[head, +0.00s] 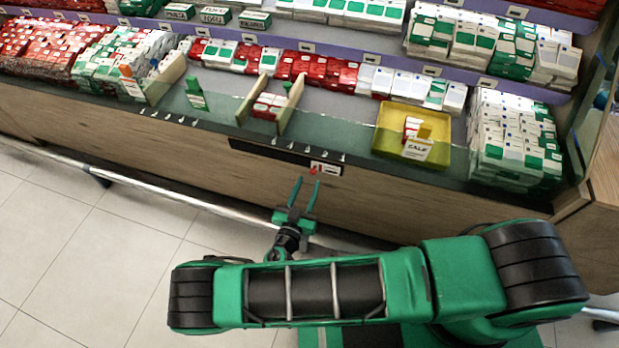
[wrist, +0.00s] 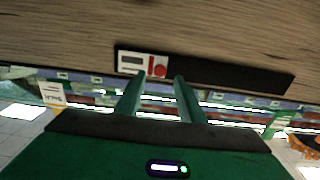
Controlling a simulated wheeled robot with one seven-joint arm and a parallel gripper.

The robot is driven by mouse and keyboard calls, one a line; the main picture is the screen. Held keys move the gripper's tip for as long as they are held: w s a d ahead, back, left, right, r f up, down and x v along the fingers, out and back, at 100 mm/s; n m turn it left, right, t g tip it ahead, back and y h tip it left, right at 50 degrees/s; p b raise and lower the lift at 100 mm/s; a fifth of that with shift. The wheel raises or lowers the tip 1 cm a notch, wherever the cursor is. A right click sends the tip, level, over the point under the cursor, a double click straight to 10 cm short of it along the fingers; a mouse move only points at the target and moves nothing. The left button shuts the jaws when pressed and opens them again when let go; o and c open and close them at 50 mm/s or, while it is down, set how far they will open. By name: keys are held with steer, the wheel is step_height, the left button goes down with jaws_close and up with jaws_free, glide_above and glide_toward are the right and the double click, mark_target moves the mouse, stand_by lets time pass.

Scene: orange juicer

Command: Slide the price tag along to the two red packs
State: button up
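The price tag (head: 326,169) is a small white plate with a red knob (head: 314,170). It sits at the right end of a black rail (head: 270,152) on the shelf's front in the head view. The wrist view shows the tag (wrist: 130,63) at the rail's left end. My gripper (head: 309,179) is open in front of the knob. In the wrist view the knob shows between the fingertips of my gripper (wrist: 159,77); I cannot tell whether they touch it. The red packs (head: 268,105) stand between two wooden dividers, above the rail's left part.
A yellow tray (head: 384,150) with a SALE card (head: 417,149) stands on the shelf to the right. A green marker (head: 195,93) stands left of the dividers. White and green packs (head: 516,140) are stacked at the right end. A metal bar (head: 150,190) runs along the front.

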mark_target(312, 173)
steer(key=shift+x, duration=1.95)
steer(key=shift+c, duration=0.2)
